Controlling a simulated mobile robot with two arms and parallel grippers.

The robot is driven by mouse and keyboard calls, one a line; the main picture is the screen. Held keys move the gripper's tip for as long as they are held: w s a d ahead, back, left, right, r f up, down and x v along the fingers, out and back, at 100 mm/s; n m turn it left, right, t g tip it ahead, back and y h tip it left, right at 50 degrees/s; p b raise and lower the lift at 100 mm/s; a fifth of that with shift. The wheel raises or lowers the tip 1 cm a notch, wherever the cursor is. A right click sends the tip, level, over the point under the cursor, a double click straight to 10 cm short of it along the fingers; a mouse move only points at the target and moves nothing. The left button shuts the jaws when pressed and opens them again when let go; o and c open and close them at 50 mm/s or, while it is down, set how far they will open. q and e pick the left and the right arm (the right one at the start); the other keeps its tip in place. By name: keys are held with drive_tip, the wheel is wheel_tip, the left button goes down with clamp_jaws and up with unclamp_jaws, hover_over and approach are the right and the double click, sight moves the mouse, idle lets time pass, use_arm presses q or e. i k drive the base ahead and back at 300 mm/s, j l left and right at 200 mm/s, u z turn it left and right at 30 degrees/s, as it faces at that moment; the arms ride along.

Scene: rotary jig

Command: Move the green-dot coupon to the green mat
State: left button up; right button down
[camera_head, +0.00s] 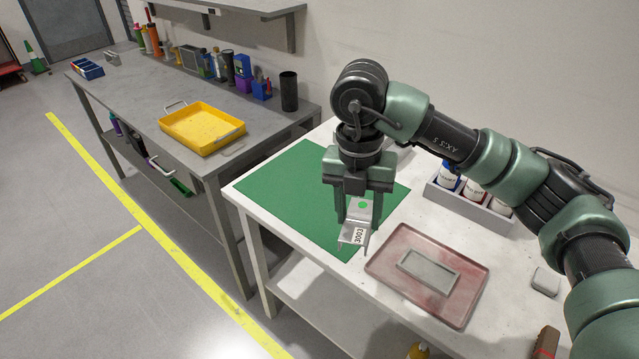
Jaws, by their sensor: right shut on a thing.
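My right gripper (358,212) is shut on the green-dot coupon (353,236), a small bent metal plate with a green dot and a label reading 3003. It holds the coupon near the right part of the green mat (283,190). I cannot tell whether the coupon touches the mat or hangs above it. The green mat lies flat on the white table (390,248), and the gripper and coupon cover part of it. My left gripper does not show.
A reddish tray (385,272) with a grey rectangular frame (428,270) lies right of the mat. A grey rack (470,207) of bottles stands behind it. A yellow tray (202,128) sits on the grey bench (150,95) at left. The mat's left part is bare.

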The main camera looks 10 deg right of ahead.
sight(322, 198)
drive_tip(key=i, duration=0.9)
